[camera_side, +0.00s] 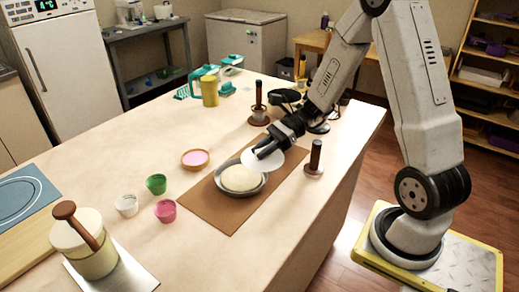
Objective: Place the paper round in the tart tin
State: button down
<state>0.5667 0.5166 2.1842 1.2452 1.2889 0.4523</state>
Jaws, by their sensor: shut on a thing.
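The paper round (265,160) is a thin white disc, tilted, at the fingertips of my gripper (265,152). My gripper is shut on it and holds it by its upper part. The disc hangs over the back right of the tart tin (263,186), a shallow grey round tin on a brown mat. A pale, cream round mass (240,178) sits in the tin and fills most of it. The disc hides part of the tin's far rim. I cannot tell whether the disc touches the tin.
Dark-handled upright tools stand behind (258,108) and to the right (314,158) of the tin. A shallow pink-filled dish (195,159) and several small cups, one green (156,184), stand to the left. The brown mat (215,215) is clear in front.

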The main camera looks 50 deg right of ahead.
send_over(241, 175)
jog(key=s, duration=0.2)
notch_tip(241, 175, down, 6)
jog(key=shift+w+a+r, duration=0.15)
jog(key=shift+r, duration=0.1)
jog(key=shift+w+f, duration=0.5)
jog(key=shift+f, duration=0.05)
jog(key=shift+f, duration=0.1)
jog(key=shift+w+f, duration=0.2)
jog(key=shift+f, duration=1.55)
jog(key=c, duration=0.6)
grip_release()
jog(key=shift+f, duration=0.15)
jog(key=shift+r, duration=0.2)
